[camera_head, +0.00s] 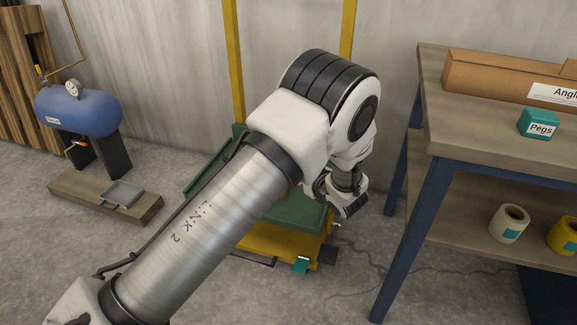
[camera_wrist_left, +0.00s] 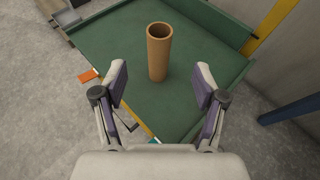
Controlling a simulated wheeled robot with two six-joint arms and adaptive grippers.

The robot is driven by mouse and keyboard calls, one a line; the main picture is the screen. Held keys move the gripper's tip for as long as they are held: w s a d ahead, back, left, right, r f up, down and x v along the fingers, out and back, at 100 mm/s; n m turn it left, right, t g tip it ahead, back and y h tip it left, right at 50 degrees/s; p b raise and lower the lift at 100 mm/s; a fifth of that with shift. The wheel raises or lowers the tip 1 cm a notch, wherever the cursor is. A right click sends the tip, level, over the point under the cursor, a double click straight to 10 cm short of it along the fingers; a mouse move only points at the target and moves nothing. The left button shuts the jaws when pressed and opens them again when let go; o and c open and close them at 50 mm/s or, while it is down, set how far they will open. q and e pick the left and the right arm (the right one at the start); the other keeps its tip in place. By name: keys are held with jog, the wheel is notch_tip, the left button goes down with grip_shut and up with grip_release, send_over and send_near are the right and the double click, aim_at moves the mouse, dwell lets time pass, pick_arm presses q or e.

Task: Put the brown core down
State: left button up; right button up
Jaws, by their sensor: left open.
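The brown core (camera_wrist_left: 158,55) is a hollow tube standing upright on a green surface (camera_wrist_left: 195,50) in the left wrist view. My left gripper (camera_wrist_left: 161,78) is open, with its two fingers apart on either side of the view and the core beyond and between them. No finger appears to touch the core. In the head view my left gripper (camera_head: 347,205) hangs at the end of the arm over the green and yellow cart (camera_head: 265,243). My arm hides the core there. My right gripper is in neither view.
A workbench (camera_head: 440,150) stands at the right with a long cardboard box (camera_head: 495,78), a teal Pegs box (camera_head: 538,124), and tape rolls (camera_head: 509,223) on its lower shelf. A blue tank (camera_head: 80,112) is at the left. An orange piece (camera_wrist_left: 88,75) lies by the cart's edge.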

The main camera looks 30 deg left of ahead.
pick_arm(q)
jog(key=s+f+n+g+h, duration=0.3)
jog(key=s+f+g, duration=0.1)
jog(key=s+f, duration=0.55)
jog(key=s+d+f+n+g+h, duration=0.1)
jog(key=s+d+f+n+h, duration=0.1)
jog(key=s+n, duration=0.5)
jog(key=s+d+f+n+g+h, duration=0.1)
jog(key=s+d+f+n+h, duration=0.2)
jog(key=s+f+n, duration=0.4)
jog(key=s+d+f+n+g+h, duration=0.1)
jog(key=s+d+f+n+h, duration=0.2)
jog(key=s, duration=1.1)
notch_tip(320, 180, down, 2)
jog(key=n, duration=0.4)
jog(key=shift+d+n+h, duration=0.25)
jog(key=shift+n+h, duration=0.05)
